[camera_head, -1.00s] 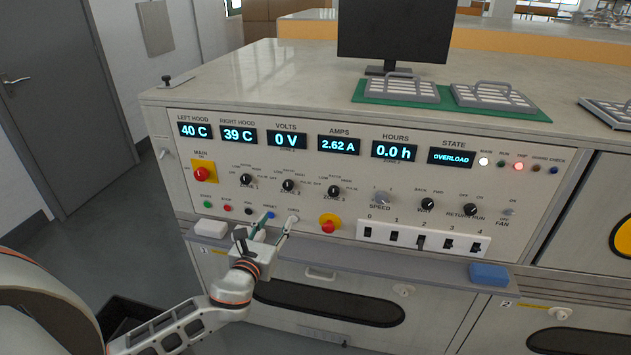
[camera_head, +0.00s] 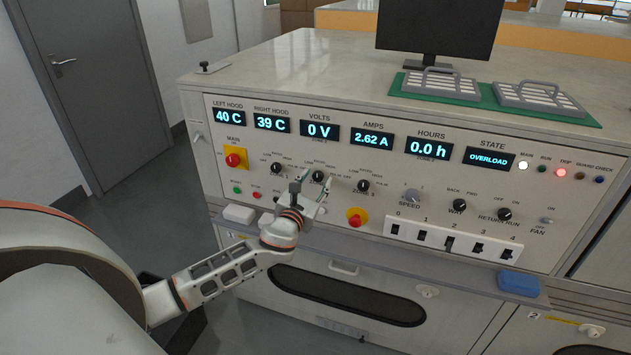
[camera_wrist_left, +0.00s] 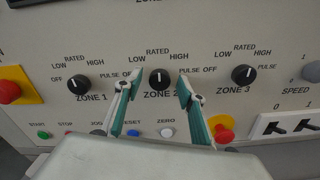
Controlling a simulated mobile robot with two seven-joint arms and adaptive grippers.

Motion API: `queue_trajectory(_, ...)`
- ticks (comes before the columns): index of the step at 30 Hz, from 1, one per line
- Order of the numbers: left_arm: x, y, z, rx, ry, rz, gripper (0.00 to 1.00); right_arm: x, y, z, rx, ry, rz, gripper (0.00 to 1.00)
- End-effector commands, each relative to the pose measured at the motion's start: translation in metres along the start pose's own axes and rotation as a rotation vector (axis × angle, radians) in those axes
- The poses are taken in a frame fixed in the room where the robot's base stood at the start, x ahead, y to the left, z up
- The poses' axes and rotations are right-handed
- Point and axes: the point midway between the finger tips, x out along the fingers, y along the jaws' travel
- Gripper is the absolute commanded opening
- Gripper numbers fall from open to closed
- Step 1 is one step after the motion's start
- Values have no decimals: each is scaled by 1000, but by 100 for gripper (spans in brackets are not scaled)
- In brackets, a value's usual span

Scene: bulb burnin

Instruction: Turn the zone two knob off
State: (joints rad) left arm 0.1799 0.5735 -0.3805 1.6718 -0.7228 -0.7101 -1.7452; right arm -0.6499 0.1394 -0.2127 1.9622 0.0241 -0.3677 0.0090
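The zone two knob (camera_wrist_left: 159,78) is a black round knob with a white mark, between the zone one and zone three knobs on the control panel. Its mark points roughly straight up, towards RATED. In the head view the knob (camera_head: 317,176) shows just beyond my left gripper (camera_head: 317,182). In the left wrist view my left gripper (camera_wrist_left: 158,86) is open, with one green-padded finger on each side below the knob. The knob appears between the fingertips; I cannot tell whether they touch it. My right gripper is not in view.
The zone one knob (camera_wrist_left: 78,84) and zone three knob (camera_wrist_left: 243,74) flank it. A red emergency button (camera_head: 357,217), a row of switches (camera_head: 450,244) and a blue block (camera_head: 519,282) are nearby. The state display (camera_head: 489,158) reads OVERLOAD.

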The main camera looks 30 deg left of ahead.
Motion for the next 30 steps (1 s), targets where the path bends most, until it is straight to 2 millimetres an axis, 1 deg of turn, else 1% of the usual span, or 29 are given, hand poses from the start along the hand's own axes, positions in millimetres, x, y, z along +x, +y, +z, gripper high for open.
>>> queue_trajectory(4, 0, 0, 0, -1, 0, 0, 40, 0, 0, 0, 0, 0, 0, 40)
queue_trajectory(5, 0, 0, 0, -1, 0, 0, 32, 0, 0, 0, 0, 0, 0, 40)
queue_trajectory(6, 0, 0, 0, -1, 0, 0, 22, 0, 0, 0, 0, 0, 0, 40)
queue_trajectory(8, 0, 0, 0, -1, 0, 0, 6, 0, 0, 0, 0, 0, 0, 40)
queue_trajectory(9, 0, 0, 0, -1, 0, 0, 1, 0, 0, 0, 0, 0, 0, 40)
queue_trajectory(20, 0, 0, 0, -37, 0, 0, 1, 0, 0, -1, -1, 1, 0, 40)
queue_trajectory(26, 0, 0, 1, -143, 0, 0, 1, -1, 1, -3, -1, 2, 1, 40)
queue_trajectory(30, 0, 0, 1, -256, -1, 1, 1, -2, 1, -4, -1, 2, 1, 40)
